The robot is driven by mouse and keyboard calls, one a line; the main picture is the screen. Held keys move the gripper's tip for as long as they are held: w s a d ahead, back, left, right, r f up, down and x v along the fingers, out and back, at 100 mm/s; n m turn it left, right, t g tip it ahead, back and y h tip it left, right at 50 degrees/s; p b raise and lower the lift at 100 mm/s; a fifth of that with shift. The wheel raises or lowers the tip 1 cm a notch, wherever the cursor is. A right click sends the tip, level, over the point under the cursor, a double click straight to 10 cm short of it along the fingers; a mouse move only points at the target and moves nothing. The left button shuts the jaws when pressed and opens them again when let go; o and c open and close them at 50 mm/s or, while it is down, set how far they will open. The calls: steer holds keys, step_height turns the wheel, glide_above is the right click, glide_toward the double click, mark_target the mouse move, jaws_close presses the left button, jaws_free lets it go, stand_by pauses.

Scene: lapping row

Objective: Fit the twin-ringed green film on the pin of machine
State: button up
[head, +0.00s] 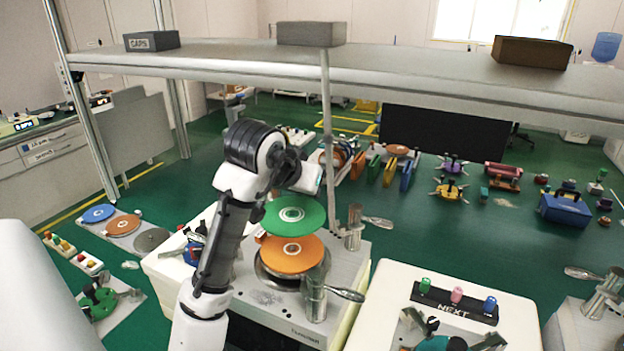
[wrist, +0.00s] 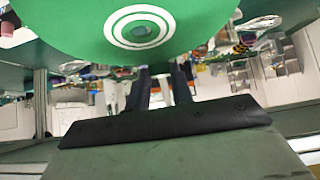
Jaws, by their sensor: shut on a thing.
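The green film (head: 294,215) is a disc with two white rings around a small centre hole. It also fills the top of the wrist view (wrist: 75,30). My gripper (head: 268,212) is shut on its edge and holds it roughly level. The film is above and a little beyond an orange disc (head: 290,262), which lies on the round plate (head: 262,278) of the machine (head: 300,325). The orange disc has a white ring at its centre. The machine's pin is not clearly visible. In the wrist view the dark fingers (wrist: 160,88) reach under the film's near edge.
Metal posts with handles stand at the machine's back (head: 354,230) and front (head: 315,295). A shelf (head: 400,72) with a thin upright (head: 327,120) runs behind. Blue, orange and grey discs lie on a tray (head: 138,218) at left. A white table (head: 440,275) labelled NEXT is at right.

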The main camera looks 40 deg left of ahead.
mark_target(278, 230)
steer(key=shift+s+d+r, duration=0.1)
steer(key=shift+s+r, duration=0.05)
steer(key=shift+s, duration=0.1)
steer(key=shift+f+b, duration=2)
steer(key=shift+f, duration=0.95)
steer(key=shift+f+b, duration=0.4)
steer(key=shift+f, duration=0.65)
steer(key=o, duration=1)
steer(key=shift+o, duration=0.2)
steer(key=b+v, duration=0.1)
steer(key=v, duration=1.2)
steer(key=shift+s+d+r, duration=0.1)
steer(key=shift+s+r, duration=0.15)
steer(key=shift+r, duration=0.05)
